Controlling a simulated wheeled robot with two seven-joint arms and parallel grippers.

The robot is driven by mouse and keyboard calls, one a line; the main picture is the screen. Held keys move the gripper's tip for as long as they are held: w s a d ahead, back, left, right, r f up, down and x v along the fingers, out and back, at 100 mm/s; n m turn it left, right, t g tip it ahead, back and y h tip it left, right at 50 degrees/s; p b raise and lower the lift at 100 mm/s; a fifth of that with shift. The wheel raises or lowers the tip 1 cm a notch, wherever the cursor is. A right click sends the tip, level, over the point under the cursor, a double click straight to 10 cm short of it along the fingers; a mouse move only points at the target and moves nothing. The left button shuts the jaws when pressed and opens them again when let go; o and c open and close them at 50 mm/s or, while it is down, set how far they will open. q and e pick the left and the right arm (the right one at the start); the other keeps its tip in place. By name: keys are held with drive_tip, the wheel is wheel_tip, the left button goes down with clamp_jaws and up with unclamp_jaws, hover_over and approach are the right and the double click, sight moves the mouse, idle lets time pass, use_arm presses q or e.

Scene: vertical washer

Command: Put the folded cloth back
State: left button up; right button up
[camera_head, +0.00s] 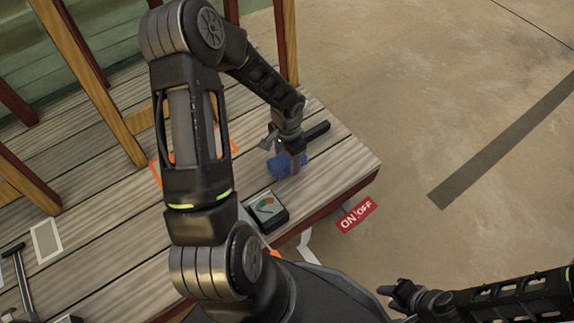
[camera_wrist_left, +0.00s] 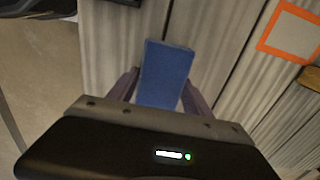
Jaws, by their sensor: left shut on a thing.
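The folded cloth (camera_head: 282,164) is a small blue block shape near the right end of the wooden platform. It also shows in the left wrist view (camera_wrist_left: 166,72) as a flat blue rectangle between the fingers. My left gripper (camera_head: 293,166) points down and is shut on the cloth. Whether the cloth touches the boards I cannot tell. An orange-bordered rectangle (camera_head: 234,143) on the boards is mostly hidden behind my left arm; in the left wrist view an orange-bordered pale rectangle (camera_wrist_left: 293,32) lies to the right of the cloth. My right gripper (camera_head: 386,291) is at lower right, away from the platform, its opening unclear.
A box with a green and red switch (camera_head: 267,210) sits at the platform's front edge, near a red ON/OFF sign (camera_head: 356,215). Wooden posts (camera_head: 100,90) rise at the back left. A hammer-like tool (camera_head: 20,278) and a white-bordered rectangle (camera_head: 47,241) are at the left.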

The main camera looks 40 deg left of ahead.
sight(287, 166)
use_arm(q)
drive_tip(key=shift+f+b, duration=0.5)
drive_tip(key=shift+f, duration=1.15)
drive_tip(key=shift+f, duration=0.15)
drive_tip(key=o, duration=1.5)
drive_tip(key=shift+c, duration=0.2)
drive_tip(key=shift+r, duration=0.55)
wheel_tip(287, 166, up, 11)
drive_tip(key=p, duration=0.4)
drive_tip(key=shift+r+p, duration=0.1)
drive_tip(key=shift+p, duration=0.25)
